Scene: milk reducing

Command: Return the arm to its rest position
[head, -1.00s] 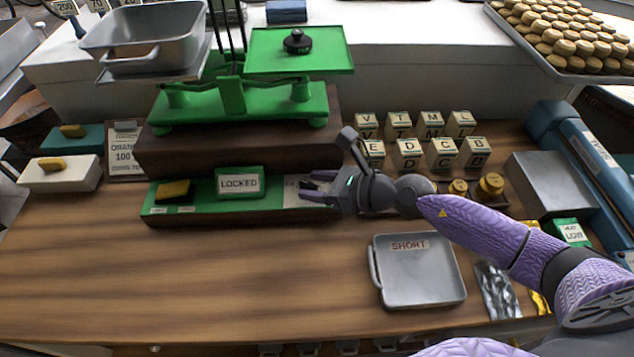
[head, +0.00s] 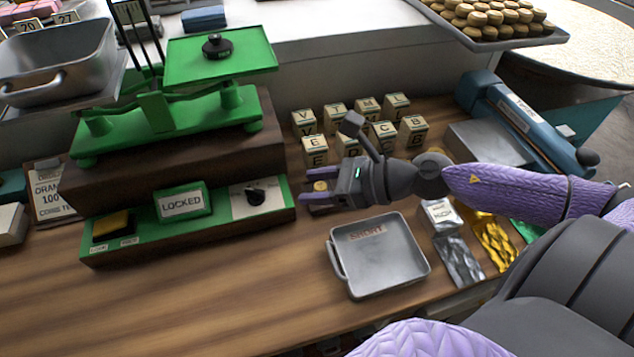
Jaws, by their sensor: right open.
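My right gripper (head: 308,189) is open at the middle of the table, with its purple fingers pointing left. A small brass piece (head: 320,186) shows between its fingers; I cannot tell whether it is touched or only lies behind them. My right arm (head: 520,187) reaches in from the right edge, above the table. The gripper is just right of the black knob (head: 256,195) on the green control panel (head: 138,236), and apart from it. My left gripper is out of view.
The green scale (head: 160,119) stands on a dark block at left. Lettered cubes (head: 397,107) are behind the gripper. A grey tray (head: 385,268) marked SHORT lies in front. Silver (head: 459,262) and gold (head: 492,240) packets lie right of it. Bare wood is at front left.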

